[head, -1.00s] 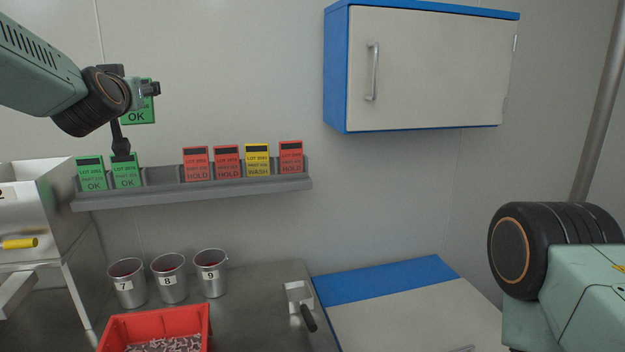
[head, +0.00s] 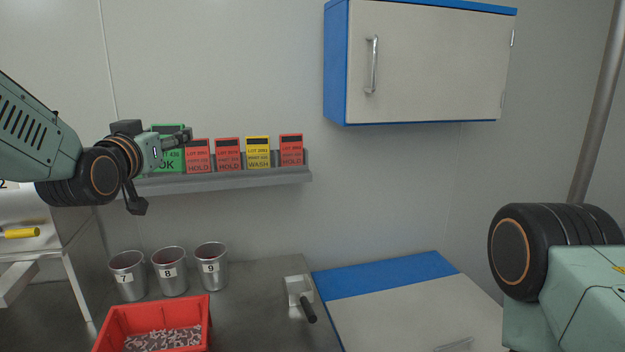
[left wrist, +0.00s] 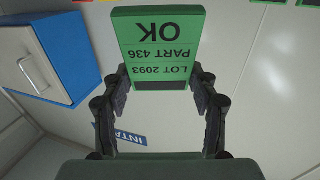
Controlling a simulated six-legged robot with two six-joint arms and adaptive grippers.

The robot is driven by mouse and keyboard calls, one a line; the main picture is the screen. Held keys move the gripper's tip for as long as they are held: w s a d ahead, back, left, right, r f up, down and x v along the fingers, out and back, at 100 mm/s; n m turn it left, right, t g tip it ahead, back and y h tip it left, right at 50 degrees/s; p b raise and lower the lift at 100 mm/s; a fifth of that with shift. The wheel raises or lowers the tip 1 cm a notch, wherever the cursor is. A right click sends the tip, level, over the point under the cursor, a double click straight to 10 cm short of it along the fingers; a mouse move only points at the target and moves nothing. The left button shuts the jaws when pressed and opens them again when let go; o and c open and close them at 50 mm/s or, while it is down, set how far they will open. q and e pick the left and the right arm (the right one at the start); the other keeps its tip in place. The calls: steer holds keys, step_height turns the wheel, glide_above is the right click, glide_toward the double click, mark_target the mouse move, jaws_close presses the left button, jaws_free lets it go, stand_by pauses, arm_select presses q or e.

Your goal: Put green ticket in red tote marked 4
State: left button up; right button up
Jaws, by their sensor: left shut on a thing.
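A green ticket (left wrist: 160,50) reading OK, PART 436, LOT 2093 is held between the fingers of my left gripper (left wrist: 160,95) in the left wrist view. In the head view the ticket (head: 168,160) is partly hidden behind my left gripper (head: 180,138), in front of the shelf's left part. A red tote (head: 155,318) stands on the bench at the bottom, with small grey parts inside; no number shows on its visible side. My right arm shows at the right edge of the head view, but its gripper is out of view.
The grey shelf (head: 240,178) holds red HOLD tickets (head: 228,155) and a yellow WASH ticket (head: 258,152). Metal cups 7 (head: 128,277), 8 (head: 169,272) and 9 (head: 211,267) stand behind the tote. A blue-edged cabinet (head: 430,65) hangs above.

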arm_select(q)
steer(key=s+d+f+m+h+b, duration=0.2)
steer(key=s+f, duration=0.5)
steer(key=f, duration=0.6)
steer(key=s+d+f+m+g+h+b, duration=0.1)
steer(key=s+d+f+h+b, duration=0.2)
steer(key=s+f, duration=0.5)
steer(key=s+d+f+m+g+h+b, duration=0.1)
steer(key=s+f, duration=0.7)
steer(key=f, duration=1.2)
steer(key=d+m+h+b, duration=0.1)
steer(key=d+h+b, duration=0.1)
steer(key=d+b, duration=0.1)
steer(key=shift+s+f+m+b, duration=0.2)
steer(key=shift+m+b, duration=0.1)
steer(key=shift+b, duration=0.5)
steer(key=shift+s+a+r, duration=0.1)
steer(key=shift+s+r, duration=0.05)
steer(key=shift+s, duration=0.05)
steer(key=shift+w, duration=0.2)
steer(key=shift+s, duration=0.1)
